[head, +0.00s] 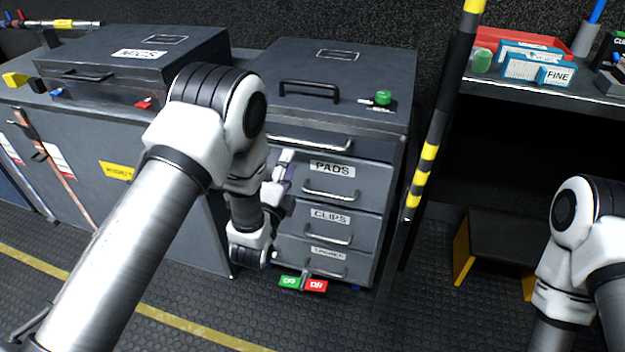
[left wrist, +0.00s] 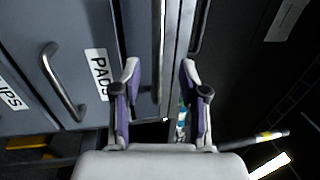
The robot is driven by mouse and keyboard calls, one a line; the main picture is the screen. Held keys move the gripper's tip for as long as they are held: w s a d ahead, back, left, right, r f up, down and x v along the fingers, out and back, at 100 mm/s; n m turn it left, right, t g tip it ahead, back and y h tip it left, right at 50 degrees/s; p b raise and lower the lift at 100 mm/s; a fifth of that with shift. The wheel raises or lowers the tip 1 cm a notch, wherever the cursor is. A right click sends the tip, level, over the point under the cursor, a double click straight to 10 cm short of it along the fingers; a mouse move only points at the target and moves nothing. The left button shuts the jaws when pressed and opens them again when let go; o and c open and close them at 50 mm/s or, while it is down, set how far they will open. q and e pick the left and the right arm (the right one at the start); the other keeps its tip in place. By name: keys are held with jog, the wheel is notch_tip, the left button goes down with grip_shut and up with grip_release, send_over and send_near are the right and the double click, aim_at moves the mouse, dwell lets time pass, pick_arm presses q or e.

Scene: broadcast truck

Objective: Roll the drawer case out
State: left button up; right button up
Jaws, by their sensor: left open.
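The drawer case (head: 345,120) is a dark grey cabinet with a black top handle (head: 310,88). Its drawers are labelled PADS (head: 332,168), CLIPS (head: 330,216) and a third, blurred label. A silver pull bar (head: 310,144) runs across its upper front. A green OFF and red ON pedal (head: 303,284) sits at its foot. My left gripper (head: 284,172) is at the upper front, partly hidden by my arm. In the left wrist view the gripper (left wrist: 160,92) is open, with the bar (left wrist: 159,60) between its fingers; contact cannot be told. My right gripper is out of view.
A grey MICS case (head: 135,60) stands on the left cabinet. A yellow-black striped post (head: 430,150) rises close to the drawer case's right side. A shelf with trays (head: 540,85) and a low step (head: 510,240) are at right. The floor in front is clear.

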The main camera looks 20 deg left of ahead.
aim_at(297, 142)
pick_arm(q)
jog(key=w, duration=0.5)
jog(key=w+r, duration=0.1)
jog(key=w, duration=0.2)
jog(key=shift+r, duration=0.1)
jog(key=shift+a, duration=0.1)
grip_shut()
